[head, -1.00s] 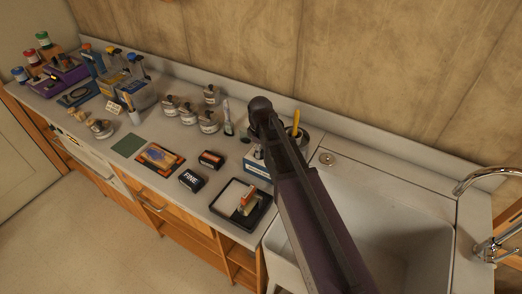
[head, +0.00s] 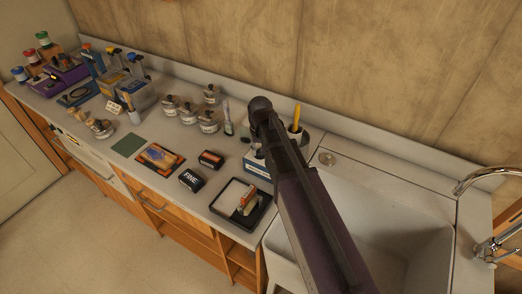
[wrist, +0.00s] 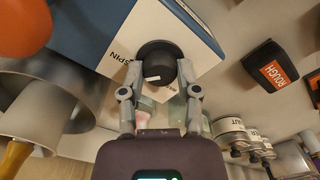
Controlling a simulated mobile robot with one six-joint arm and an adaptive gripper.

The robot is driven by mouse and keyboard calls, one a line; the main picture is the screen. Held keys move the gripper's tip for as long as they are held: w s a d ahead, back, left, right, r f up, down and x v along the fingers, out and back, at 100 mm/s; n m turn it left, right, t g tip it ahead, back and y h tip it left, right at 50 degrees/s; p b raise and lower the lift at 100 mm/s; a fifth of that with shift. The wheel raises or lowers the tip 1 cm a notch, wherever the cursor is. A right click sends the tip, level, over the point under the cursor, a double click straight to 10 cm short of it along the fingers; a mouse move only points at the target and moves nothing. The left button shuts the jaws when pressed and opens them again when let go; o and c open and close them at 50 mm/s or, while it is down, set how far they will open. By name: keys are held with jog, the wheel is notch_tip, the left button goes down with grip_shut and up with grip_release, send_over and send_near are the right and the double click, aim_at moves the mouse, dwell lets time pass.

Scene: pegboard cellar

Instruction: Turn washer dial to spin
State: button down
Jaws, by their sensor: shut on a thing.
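The washer dial (wrist: 160,66) is a round black knob with a short white mark near its lower edge in the wrist view. It sits on the white face of a small blue-and-white box (wrist: 92,28). The word SPIN is printed left of the dial; another small label below it is too small to read. My gripper (wrist: 159,88) is shut on the dial, one grey finger on each side. In the head view the box (head: 257,167) is partly behind my arm, which hides the dial and my gripper.
A block marked ROUGH (wrist: 273,70) lies right of the box, with several lidded jars (wrist: 235,140) below it. A grey cup (head: 299,134) with a yellow-handled tool stands beside the box. The sink (head: 385,225) is to the right. A black tray (head: 241,203) sits in front.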

jog(key=shift+s+m, duration=0.2)
jog(key=shift+m, duration=1.5)
jog(key=shift+c, duration=2.2)
grip_release()
jog(key=shift+o, duration=0.7)
jog(key=shift+w, duration=0.1)
